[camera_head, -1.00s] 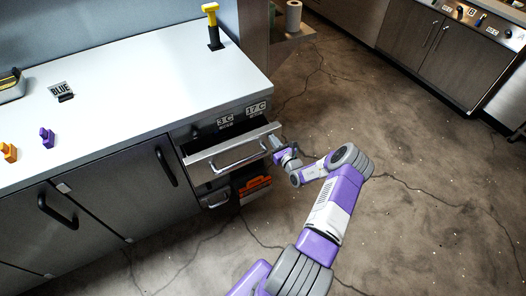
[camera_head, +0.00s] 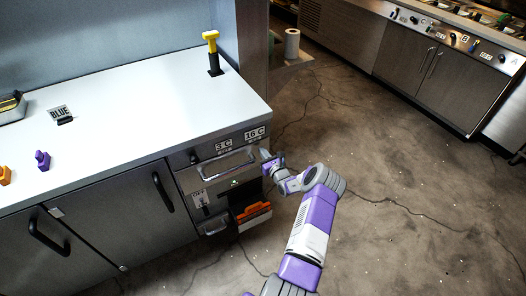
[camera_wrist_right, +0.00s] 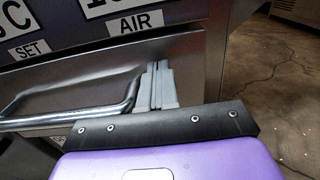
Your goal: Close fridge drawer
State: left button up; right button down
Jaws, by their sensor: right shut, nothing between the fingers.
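The fridge drawer (camera_head: 240,176) is the metal front with a bar handle (camera_head: 228,163), under the temperature panel at the right end of the counter. It looks flush or nearly flush with the cabinet; a small gap cannot be ruled out. My right gripper (camera_head: 265,155) is at the right end of the drawer front. In the right wrist view its fingers (camera_wrist_right: 158,86) are shut and empty, against or very near the drawer front (camera_wrist_right: 192,62), just right of the handle (camera_wrist_right: 75,108). They do not grip the handle. My left gripper is out of view.
Below the drawer are an OFF-labelled switch (camera_head: 201,200) and an orange item (camera_head: 254,212) in a lower opening. The white counter (camera_head: 140,110) holds a yellow-topped tool (camera_head: 212,52) and a purple piece (camera_head: 42,160). The floor (camera_head: 400,190) to the right is clear.

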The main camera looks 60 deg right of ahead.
jog(key=p+v, duration=0.4)
jog(key=v, duration=0.9)
